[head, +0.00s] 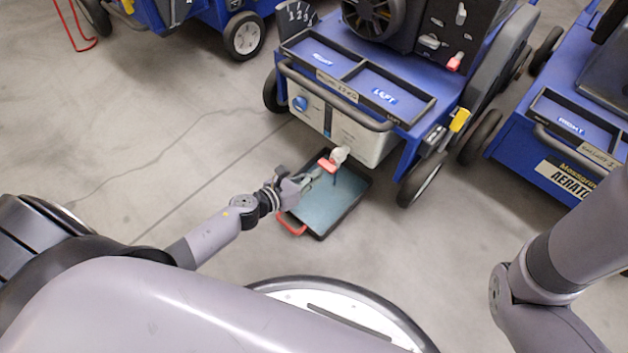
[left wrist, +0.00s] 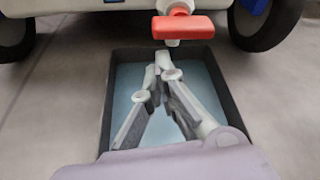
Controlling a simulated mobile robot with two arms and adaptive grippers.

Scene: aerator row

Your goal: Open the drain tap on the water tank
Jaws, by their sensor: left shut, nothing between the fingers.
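The water tank (head: 376,146) is a pale box low on the front of a blue machine. Its drain tap has a pale body (head: 340,154) and a red handle (head: 327,165). My left gripper (head: 312,174) is shut and empty, just in front of the handle. In the left wrist view its fingertips (left wrist: 160,65) meet a little below and nearer than the handle, apparently not touching it. My right gripper is out of view; only my right arm shows.
A dark-rimmed tray (head: 350,208) with a blue-grey inside and a red grip (head: 291,225) lies on the floor under the tap and my left gripper. Another blue machine (head: 520,150) stands to the right.

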